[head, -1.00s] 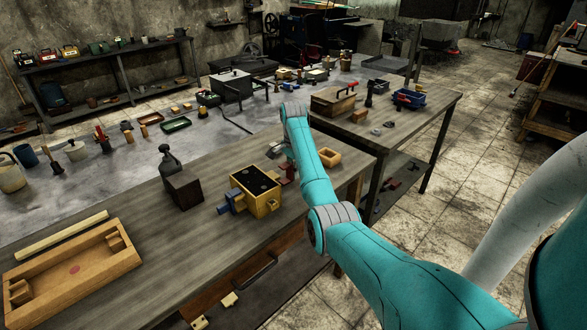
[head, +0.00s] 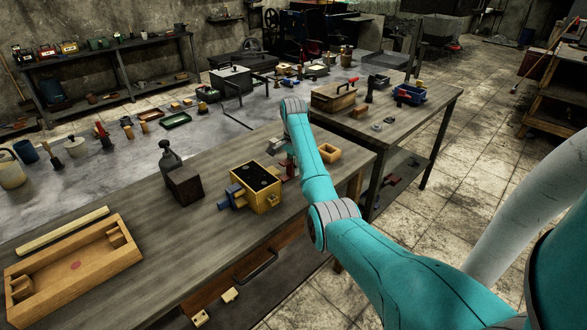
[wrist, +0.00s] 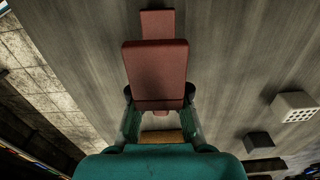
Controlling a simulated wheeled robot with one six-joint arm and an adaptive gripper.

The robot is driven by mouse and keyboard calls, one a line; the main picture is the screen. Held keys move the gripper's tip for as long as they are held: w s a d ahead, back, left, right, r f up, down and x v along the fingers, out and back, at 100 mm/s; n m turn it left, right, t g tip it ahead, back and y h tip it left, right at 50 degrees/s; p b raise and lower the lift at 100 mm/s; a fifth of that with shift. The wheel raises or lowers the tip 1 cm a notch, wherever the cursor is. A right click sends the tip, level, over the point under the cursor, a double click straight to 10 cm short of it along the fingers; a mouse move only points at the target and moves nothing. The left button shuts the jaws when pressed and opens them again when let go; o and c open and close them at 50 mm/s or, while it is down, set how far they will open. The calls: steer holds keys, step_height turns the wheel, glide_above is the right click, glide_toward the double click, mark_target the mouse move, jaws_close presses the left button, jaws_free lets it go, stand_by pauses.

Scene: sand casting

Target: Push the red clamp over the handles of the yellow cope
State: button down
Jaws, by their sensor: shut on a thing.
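The yellow cope (head: 257,189) stands on the wooden bench in the head view, with a dark top. A blue clamp (head: 232,197) sits at its left side. My gripper (head: 284,152) is just right of and behind the cope. It is shut on the red clamp (wrist: 155,62), which shows between the two fingers in the wrist view. In the head view the red clamp (head: 290,166) is partly hidden by my gripper and arm, near the cope's right side. I cannot tell whether it touches the cope or its handles.
A small wooden frame (head: 329,153) lies right of my arm. A dark block (head: 185,186) stands left of the cope. A long wooden mould (head: 75,262) lies at the bench's left end. The bench between mould and cope is largely clear.

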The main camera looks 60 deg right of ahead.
mark_target(283, 179)
steer(key=shift+w+a, duration=0.2)
steer(key=shift+a, duration=0.6)
steer(key=shift+w+a, duration=0.25)
steer(key=shift+a, duration=0.55)
steer(key=shift+w+a, duration=0.2)
steer(key=shift+a, duration=0.6)
stand_by(4.0)
steer(key=c, duration=1.1)
jaws_free()
steer(key=shift+d, duration=0.1)
steer(key=d, duration=0.2)
steer(key=s+d, duration=0.1)
steer(key=d, duration=0.2)
steer(key=shift+s+r, duration=0.2)
steer(key=shift+n, duration=0.3)
steer(key=r, duration=0.3)
steer(key=d+r, duration=0.1)
steer(key=r, duration=0.5)
steer(key=shift+w+d, duration=0.2)
steer(key=shift+w, duration=0.2)
